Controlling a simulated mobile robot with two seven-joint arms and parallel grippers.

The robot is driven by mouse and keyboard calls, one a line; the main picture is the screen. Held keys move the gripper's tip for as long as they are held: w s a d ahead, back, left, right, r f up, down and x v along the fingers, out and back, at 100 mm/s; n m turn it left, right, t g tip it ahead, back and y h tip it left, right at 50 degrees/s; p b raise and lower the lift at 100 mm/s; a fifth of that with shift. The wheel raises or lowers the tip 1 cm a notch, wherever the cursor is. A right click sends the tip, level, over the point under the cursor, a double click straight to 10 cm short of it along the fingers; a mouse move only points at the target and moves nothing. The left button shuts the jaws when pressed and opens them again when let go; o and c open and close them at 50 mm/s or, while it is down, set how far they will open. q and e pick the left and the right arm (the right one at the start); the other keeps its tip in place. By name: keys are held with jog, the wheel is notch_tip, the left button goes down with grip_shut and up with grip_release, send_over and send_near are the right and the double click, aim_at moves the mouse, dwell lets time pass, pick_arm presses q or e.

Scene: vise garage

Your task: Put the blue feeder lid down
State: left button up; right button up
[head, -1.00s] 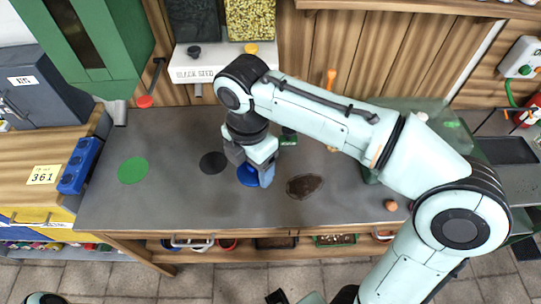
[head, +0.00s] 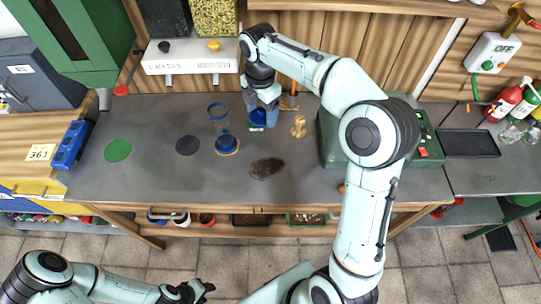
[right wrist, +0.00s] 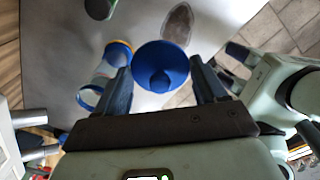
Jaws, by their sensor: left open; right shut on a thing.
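The blue feeder lid (right wrist: 162,62) is round, with a knob or hub at its middle, and sits between the fingers of my right gripper (right wrist: 163,75). In the head view, my right gripper (head: 264,112) is shut on the lid (head: 258,118) near the back of the bench; whether the lid touches the bench is unclear. My left gripper (head: 192,291) is open and empty at the bottom, away from the bench.
The grey bench (head: 205,180) has a green disc (head: 118,150), a black disc (head: 188,145) and a dark brown patch (head: 267,168). A small wooden figure (head: 298,127) stands right of my gripper. A seed dispenser shelf (head: 190,66) hangs behind. A green machine (head: 333,140) is at the right.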

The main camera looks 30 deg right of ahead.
jog(key=b, duration=0.2)
send_over(263, 157)
notch_tip(263, 157, down, 15)
jog(key=shift+s+f, duration=0.1)
pick_arm(q)
jog(key=shift+s+f, duration=1.55)
jog(key=shift+f, duration=0.15)
pick_arm(e)
jog(key=shift+f, duration=2.3)
jog(key=shift+f, duration=0.1)
jog(key=shift+f+b, duration=0.15)
jog(key=shift+b, duration=0.15)
jog(key=o, duration=1)
jog(key=shift+r, duration=0.2)
pick_arm(q)
jog(key=shift+w+r+p, duration=0.7)
jog(key=shift+r, duration=0.15)
pick_arm(e)
notch_tip(263, 157, up, 12)
jog(key=shift+r, duration=0.1)
